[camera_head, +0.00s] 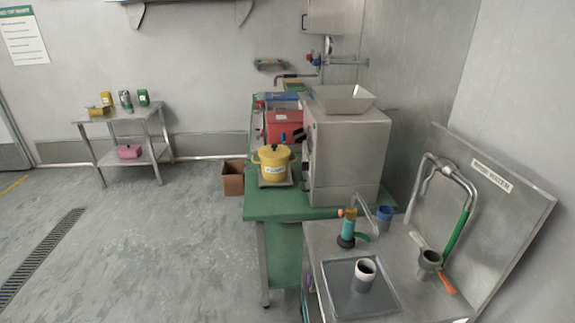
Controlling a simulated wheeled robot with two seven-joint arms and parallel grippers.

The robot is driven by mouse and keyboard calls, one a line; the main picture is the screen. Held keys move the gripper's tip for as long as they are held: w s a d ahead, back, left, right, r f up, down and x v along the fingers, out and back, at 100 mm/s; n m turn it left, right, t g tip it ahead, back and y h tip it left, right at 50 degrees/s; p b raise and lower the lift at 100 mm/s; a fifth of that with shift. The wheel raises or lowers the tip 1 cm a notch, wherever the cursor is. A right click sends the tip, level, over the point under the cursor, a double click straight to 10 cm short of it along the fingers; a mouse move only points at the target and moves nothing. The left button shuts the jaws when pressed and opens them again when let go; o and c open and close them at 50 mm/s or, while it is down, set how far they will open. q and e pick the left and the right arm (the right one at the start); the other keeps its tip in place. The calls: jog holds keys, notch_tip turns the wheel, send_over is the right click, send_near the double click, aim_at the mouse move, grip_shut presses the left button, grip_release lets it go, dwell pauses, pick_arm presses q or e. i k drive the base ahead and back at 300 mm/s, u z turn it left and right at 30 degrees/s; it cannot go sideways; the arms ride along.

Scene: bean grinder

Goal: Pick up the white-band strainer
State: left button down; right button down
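Neither of my grippers is in view, and nothing of mine touches the cylinder.
A teal and orange bottle-like item (348,226) and a blue cup (384,214) stand behind the tray. A bent pipe with a green sleeve (456,235) rises at the right. A steel machine (345,150) and a yellow pot (273,161) stand on the green table (262,205). Left floor is open.

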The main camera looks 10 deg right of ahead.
aim_at(365, 270)
jog(key=u, duration=1.2)
jog(key=k, duration=1.1)
jog(key=z, duration=2.5)
jog(key=i, duration=0.5)
jog(key=u, duration=0.05)
